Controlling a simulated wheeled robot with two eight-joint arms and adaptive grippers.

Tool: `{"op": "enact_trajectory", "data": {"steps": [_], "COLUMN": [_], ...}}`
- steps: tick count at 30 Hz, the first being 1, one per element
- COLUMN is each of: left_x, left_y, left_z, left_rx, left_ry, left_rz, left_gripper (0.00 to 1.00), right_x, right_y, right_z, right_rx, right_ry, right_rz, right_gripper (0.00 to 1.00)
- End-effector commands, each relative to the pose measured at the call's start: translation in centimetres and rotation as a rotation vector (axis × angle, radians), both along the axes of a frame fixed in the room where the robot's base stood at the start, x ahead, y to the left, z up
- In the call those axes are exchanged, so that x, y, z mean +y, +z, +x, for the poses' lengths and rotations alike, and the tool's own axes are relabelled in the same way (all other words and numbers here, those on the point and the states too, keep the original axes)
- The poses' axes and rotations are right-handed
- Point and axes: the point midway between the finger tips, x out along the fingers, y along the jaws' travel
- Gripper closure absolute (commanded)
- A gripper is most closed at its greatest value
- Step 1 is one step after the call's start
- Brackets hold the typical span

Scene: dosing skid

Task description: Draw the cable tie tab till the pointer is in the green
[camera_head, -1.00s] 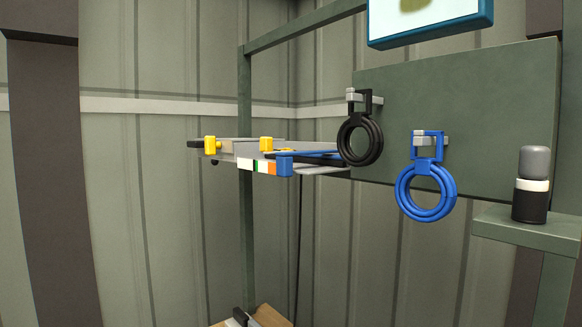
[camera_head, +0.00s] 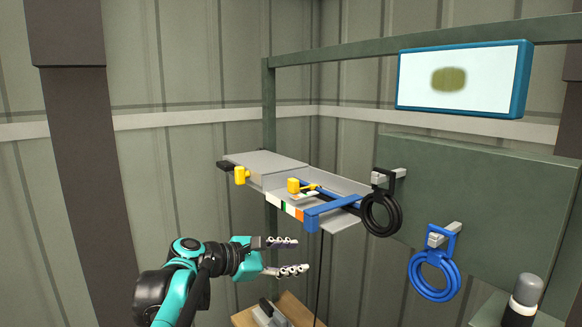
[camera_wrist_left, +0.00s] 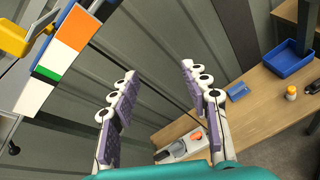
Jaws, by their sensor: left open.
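A grey tray (camera_head: 262,161) on the frame carries a colour scale (camera_head: 282,206) with white, green and orange bands. A blue bar (camera_head: 333,207) sits at its right end. One yellow block (camera_head: 241,175) is on the tray's left front edge and another yellow block (camera_head: 294,185) is behind the scale. I cannot tell for sure which part is the tie tab or the pointer. My left gripper (camera_head: 300,255) is open and empty, below and in front of the scale. In the left wrist view the scale (camera_wrist_left: 66,40) is at upper left, apart from the open fingers (camera_wrist_left: 158,72).
A black coil (camera_head: 380,214) and a blue coil (camera_head: 434,275) hang on pegs right of the tray. A screen (camera_head: 463,78) is above. The left wrist view shows a wooden bench (camera_wrist_left: 255,120) with a blue bin (camera_wrist_left: 288,60).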

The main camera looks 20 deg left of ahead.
Motion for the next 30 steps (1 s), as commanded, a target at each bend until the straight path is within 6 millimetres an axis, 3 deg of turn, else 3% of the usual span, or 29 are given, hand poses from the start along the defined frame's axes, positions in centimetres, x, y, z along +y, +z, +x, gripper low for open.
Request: {"op": "enact_trajectory", "data": {"steps": [1,3,6,9,13,24,30], "left_x": [1.7,3.5,5.6,6.9,7.0,3.3,2.5], "left_y": [4.6,8.2,11.9,13.9,14.5,14.4,14.3], "left_z": [1.7,3.3,4.8,5.6,6.5,10.9,11.9], "left_rx": [0.019,0.042,0.065,0.077,0.083,0.083,0.082], "left_ry": [0.038,0.073,0.100,0.112,0.113,0.112,0.114], "left_rz": [-0.123,-0.280,-0.447,-0.545,-0.586,-0.583,-0.582], "left_gripper": [0.53,0.53,0.53,0.53,0.53,0.53,0.53], "right_x": [0.0,0.0,0.0,0.0,0.0,0.0,0.0], "right_y": [2.8,4.2,5.6,6.2,6.4,7.4,7.6], "right_z": [0.0,0.0,0.0,0.0,0.0,0.0,0.0], "right_rx": [0.000,0.000,0.000,0.000,0.000,0.000,0.000], "right_ry": [0.000,0.000,0.000,0.000,0.000,0.000,0.000], "right_rz": [0.000,0.000,0.000,0.000,0.000,0.000,0.000], "right_gripper": [0.60,0.60,0.60,0.60,0.60,0.60,0.60]}}
